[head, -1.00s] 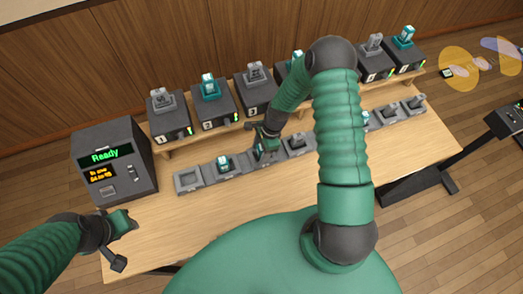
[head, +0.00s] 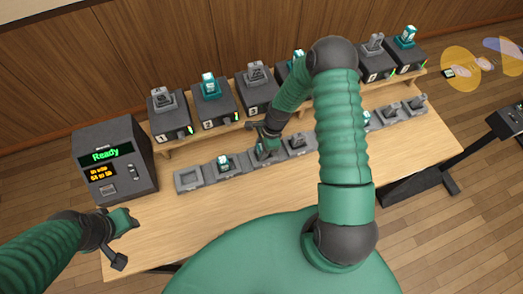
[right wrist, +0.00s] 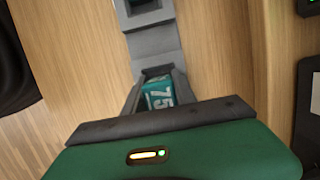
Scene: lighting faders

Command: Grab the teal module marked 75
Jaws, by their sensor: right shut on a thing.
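The teal module marked 75 (right wrist: 158,93) shows in the right wrist view, with its white number readable, between the grey walls of a holder or fingers. My right gripper (head: 266,147) is over the front row of grey holders in the head view and is shut on this module. The gripper and arm hide most of the module there. I cannot tell whether it is raised from its holder. My left gripper (head: 122,240) is at the table's left front, away from the modules; its jaw opening is unclear.
Another teal module (head: 224,163) sits left of my right gripper, beside an empty grey holder (head: 188,180). Several dark numbered units (head: 213,110) with modules on top stand on the back shelf. A dark console (head: 113,160) reads "Ready". The table's front (head: 200,225) is clear.

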